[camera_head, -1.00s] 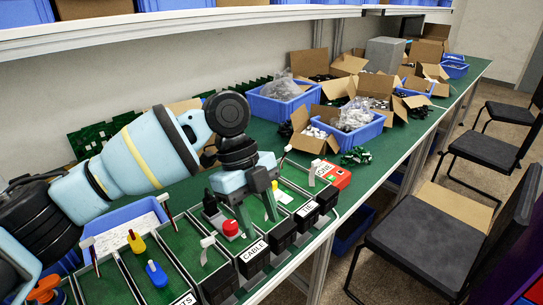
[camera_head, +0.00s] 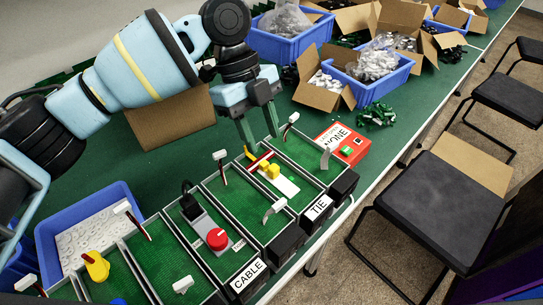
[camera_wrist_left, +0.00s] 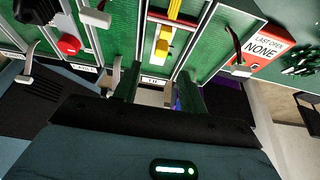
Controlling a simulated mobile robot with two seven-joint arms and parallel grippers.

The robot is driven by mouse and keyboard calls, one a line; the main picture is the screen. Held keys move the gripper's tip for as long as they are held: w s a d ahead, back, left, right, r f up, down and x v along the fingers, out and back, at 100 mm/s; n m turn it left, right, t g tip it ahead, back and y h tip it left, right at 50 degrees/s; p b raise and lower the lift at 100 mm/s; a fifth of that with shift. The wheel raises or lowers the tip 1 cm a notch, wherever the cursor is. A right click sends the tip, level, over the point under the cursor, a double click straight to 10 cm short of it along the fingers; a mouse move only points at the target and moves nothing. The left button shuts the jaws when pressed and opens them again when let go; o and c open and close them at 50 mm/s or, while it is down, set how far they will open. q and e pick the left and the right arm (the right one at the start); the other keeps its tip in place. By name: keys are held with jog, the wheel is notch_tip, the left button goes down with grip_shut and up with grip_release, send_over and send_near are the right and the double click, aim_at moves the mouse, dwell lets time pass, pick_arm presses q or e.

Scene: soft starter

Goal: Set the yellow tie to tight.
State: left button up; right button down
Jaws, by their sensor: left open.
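The yellow tie (camera_head: 269,170) sits with a white plate and a red bar in the compartment whose front carries the TIE label (camera_head: 318,207). In the left wrist view, a yellow block (camera_wrist_left: 163,48) on the white plate and a yellow strip (camera_wrist_left: 174,9) show at the top. My left gripper (camera_head: 260,138) is open and empty near the back end of this compartment in the head view. Its two fingers (camera_wrist_left: 157,92) point toward the TIE label in the wrist view. Its height above the compartment is hard to tell. My right gripper is not in view.
White-tipped levers stand at several dividers. Blue bins (camera_head: 370,84) and cardboard boxes (camera_head: 320,95) crowd the table behind.

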aim_at(273, 167)
pick_arm(q)
jog(key=x, duration=0.7)
jog(key=shift+f+p, duration=0.2)
jog(key=shift+p, duration=0.1)
grip_shut()
